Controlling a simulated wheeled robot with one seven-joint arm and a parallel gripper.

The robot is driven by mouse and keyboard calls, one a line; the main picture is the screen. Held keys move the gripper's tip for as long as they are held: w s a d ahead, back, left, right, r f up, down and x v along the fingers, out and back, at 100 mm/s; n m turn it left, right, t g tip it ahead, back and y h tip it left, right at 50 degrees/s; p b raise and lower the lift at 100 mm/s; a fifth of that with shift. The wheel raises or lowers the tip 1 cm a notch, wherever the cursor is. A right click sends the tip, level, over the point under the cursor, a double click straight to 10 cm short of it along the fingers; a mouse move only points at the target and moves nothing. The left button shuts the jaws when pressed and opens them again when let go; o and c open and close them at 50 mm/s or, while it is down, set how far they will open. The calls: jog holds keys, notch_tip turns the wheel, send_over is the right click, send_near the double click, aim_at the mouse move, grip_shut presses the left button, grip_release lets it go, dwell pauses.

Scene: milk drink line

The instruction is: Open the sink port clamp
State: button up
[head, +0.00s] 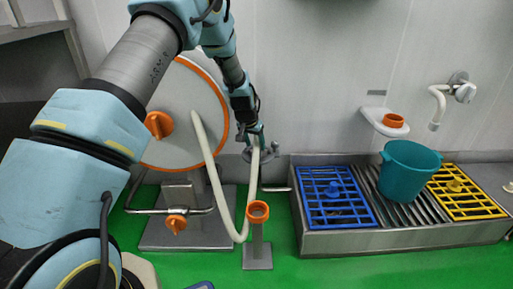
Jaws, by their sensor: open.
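A small grey metal port fitting (262,156) sits low on the back wall, just left of the sink. It looks like the sink port with its clamp; the clamp's position is too small to tell. My gripper (255,136) is at this fitting, pointing down, and hides part of it. The jaws are open; contact with the clamp cannot be made out. A cream hose (221,198) hangs in a loop from the large round grey disc (185,110) with an orange rim. Its other end rises to the fitting beneath my gripper, where the joint is hidden.
An orange-topped stand (257,212) is in front of the fitting. The steel sink (340,243) holds a blue grate (332,196), a teal bucket (405,172) and a yellow grate (466,193). A tap (438,103) is above. Green floor (350,272) is open in front.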

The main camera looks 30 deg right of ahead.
jog(key=p+v, duration=0.1)
jog(key=v, duration=0.5)
dwell(0.4)
